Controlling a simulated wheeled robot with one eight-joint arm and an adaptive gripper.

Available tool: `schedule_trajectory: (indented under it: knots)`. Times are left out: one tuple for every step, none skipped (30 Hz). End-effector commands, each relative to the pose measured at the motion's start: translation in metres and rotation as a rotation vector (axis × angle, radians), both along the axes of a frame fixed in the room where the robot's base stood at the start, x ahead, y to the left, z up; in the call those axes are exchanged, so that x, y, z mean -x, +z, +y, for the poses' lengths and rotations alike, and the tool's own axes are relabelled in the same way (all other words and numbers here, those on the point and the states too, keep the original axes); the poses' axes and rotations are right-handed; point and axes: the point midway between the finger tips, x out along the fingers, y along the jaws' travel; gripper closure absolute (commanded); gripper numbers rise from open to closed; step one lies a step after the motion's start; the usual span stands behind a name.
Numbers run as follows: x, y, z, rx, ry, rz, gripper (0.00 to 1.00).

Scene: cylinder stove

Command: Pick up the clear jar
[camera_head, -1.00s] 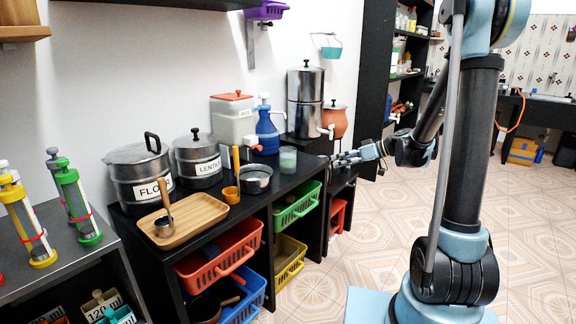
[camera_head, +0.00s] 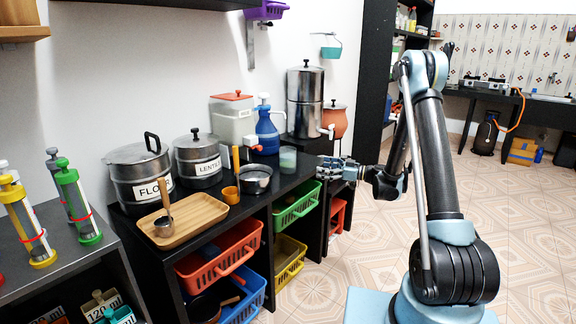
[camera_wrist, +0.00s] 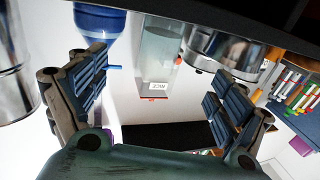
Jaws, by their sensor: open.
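The clear jar (camera_head: 287,159) stands upright at the right front end of the black counter, in front of the blue jug. It is see-through with a pale greenish tint. In the wrist view, which looks upside down, the jar (camera_wrist: 160,45) lies between and beyond my two fingers. My gripper (camera_head: 325,167) is just right of the jar at about its lower height. In the wrist view my gripper (camera_wrist: 155,82) is open and empty, its fingers wide on both sides. The fingers look apart from the jar. A small label shows by the jar's picture-lower end.
The blue jug (camera_head: 266,130) stands close behind the jar. A steel pan (camera_head: 257,182) is to its left, and a steel cylinder (camera_head: 305,100) and clay pot (camera_head: 335,122) are behind right. A white container (camera_head: 231,125) stands further back. The floor right of the counter is clear.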

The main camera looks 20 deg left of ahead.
Motion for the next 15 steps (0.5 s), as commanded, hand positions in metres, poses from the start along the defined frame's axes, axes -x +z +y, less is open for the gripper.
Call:
schedule_trajectory:
  knots:
    - [0.0,0.0,0.007,-0.001,0.002,0.0,0.09]
    - [-0.001,0.0,0.012,0.0,0.002,0.0,0.09]
    - [-0.001,0.0,0.019,0.0,0.004,0.0,0.09]
    - [-0.002,0.0,0.024,0.0,0.003,0.0,0.09]
    - [-0.002,0.0,0.03,0.0,0.002,0.0,0.09]
    - [-0.003,0.0,0.037,0.0,0.004,0.0,0.09]
    - [-0.003,0.0,0.042,0.0,0.004,0.001,0.09]
    - [-0.004,0.0,0.047,0.0,0.002,0.001,0.09]
    - [-0.004,0.0,0.054,0.0,0.003,0.001,0.09]
    - [-0.005,0.0,0.06,0.0,0.004,0.001,0.09]
    - [-0.006,0.0,0.065,0.001,0.003,0.001,0.09]
    - [-0.007,0.0,0.072,0.001,0.002,0.001,0.09]
    - [-0.007,0.0,0.078,0.001,0.003,0.001,0.09]
    - [-0.007,0.0,0.082,0.001,0.003,0.001,0.09]
    - [-0.008,0.0,0.089,0.001,0.002,0.001,0.09]
